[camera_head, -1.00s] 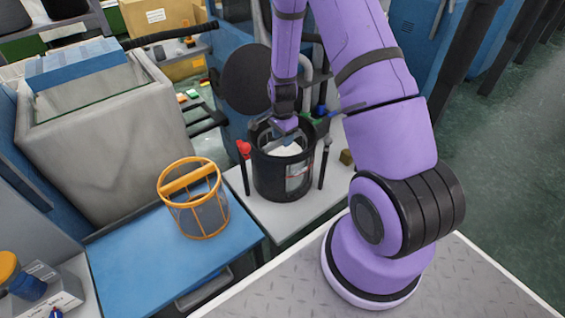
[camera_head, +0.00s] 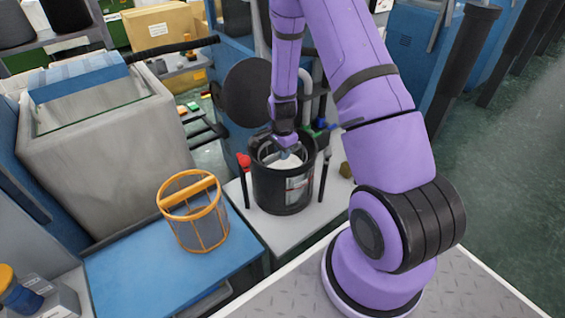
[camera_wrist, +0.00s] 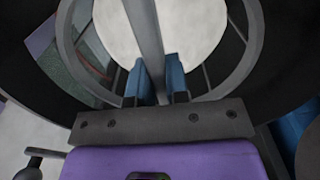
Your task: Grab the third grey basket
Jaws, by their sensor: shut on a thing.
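A black cylindrical drum (camera_head: 270,190) stands on a light table. My gripper (camera_head: 288,153) reaches down into its open top. In the wrist view, the two blue fingertips (camera_wrist: 157,80) are closed on the grey bar-shaped handle (camera_wrist: 146,28) of a grey basket (camera_wrist: 248,58). The basket sits inside the drum, its round rim and thin uprights around a pale white bottom. The arm hides part of the basket in the head view. I cannot tell whether it is lifted.
An orange-framed basket (camera_head: 195,232) stands on a blue table (camera_head: 130,278) left of the drum. Thin dark posts, one with a red knob (camera_head: 243,160), stand beside the drum. A black round disc (camera_head: 247,92) is behind it. A large grey bin (camera_head: 105,135) fills the left.

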